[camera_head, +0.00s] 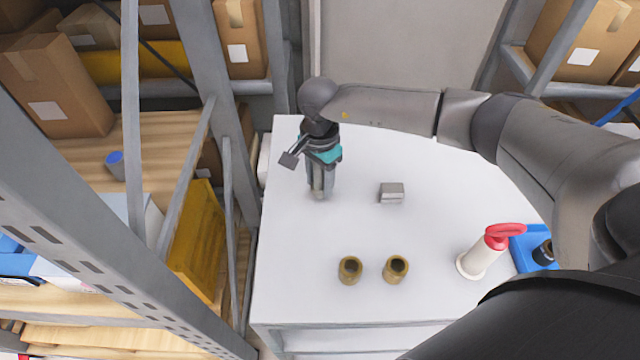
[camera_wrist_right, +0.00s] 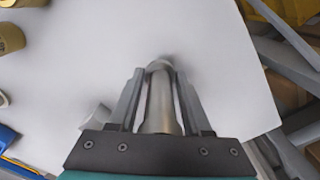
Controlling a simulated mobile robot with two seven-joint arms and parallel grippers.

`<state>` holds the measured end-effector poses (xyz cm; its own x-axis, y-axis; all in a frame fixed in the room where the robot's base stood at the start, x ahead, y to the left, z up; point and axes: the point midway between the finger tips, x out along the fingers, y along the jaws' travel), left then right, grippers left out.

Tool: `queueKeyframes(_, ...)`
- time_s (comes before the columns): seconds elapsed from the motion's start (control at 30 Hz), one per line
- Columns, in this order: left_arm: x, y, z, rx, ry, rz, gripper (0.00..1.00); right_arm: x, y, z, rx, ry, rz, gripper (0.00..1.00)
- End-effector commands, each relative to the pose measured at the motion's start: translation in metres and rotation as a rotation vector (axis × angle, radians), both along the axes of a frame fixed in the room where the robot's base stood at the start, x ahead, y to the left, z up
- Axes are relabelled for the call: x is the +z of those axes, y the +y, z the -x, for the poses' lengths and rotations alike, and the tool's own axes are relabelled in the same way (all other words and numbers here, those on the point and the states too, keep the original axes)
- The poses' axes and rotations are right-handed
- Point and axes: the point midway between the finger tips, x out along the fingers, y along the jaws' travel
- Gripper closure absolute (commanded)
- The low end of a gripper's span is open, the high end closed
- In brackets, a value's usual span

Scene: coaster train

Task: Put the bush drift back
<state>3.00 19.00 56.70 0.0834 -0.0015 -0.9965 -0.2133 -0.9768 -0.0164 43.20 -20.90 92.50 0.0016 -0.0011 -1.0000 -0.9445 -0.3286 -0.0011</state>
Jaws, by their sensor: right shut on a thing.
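My right gripper (camera_head: 321,190) points down over the far left part of the white table. It is shut on a grey metal cylinder, which I take to be the bush drift (camera_wrist_right: 160,98). In the right wrist view the drift stands upright between the two fingers (camera_wrist_right: 159,104), its rounded end reaching past the fingertips toward the table. I cannot tell whether that end touches the table. In the head view the fingers mostly hide it. My left gripper is not in view.
Two brass bushes (camera_head: 349,270) (camera_head: 396,269) stand near the table's (camera_head: 310,300) front. A small grey block (camera_head: 391,193) lies right of the gripper. A red-and-white tool (camera_head: 484,252) and a blue tray (camera_head: 524,262) holding a dark piece are at right. Shelving (camera_head: 190,120) borders the left.

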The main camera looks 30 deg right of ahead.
Motion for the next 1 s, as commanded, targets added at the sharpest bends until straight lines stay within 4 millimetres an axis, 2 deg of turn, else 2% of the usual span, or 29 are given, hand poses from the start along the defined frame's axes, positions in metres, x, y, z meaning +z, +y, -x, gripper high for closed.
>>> queueKeyframes(0.1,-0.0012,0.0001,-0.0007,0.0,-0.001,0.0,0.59,-0.0139,0.0,-0.0002,0.001,-0.001,0.001,1.0)
queueKeyframes(0.47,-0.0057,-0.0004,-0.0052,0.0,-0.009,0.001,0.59,-0.0183,-0.0001,-0.0006,0.001,-0.002,0.0,1.0)
queueKeyframes(0.5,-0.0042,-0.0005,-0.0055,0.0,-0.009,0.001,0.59,-0.0176,-0.0002,0.0,0.001,0.0,0.001,0.47)
queueKeyframes(0.73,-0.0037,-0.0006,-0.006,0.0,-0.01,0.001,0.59,-0.017,-0.0003,0.0,0.0,0.0,0.001,0.21)
queueKeyframes(1.0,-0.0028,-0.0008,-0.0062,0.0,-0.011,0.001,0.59,-0.016,-0.0003,0.0,0.0,0.0,0.001,0.21)
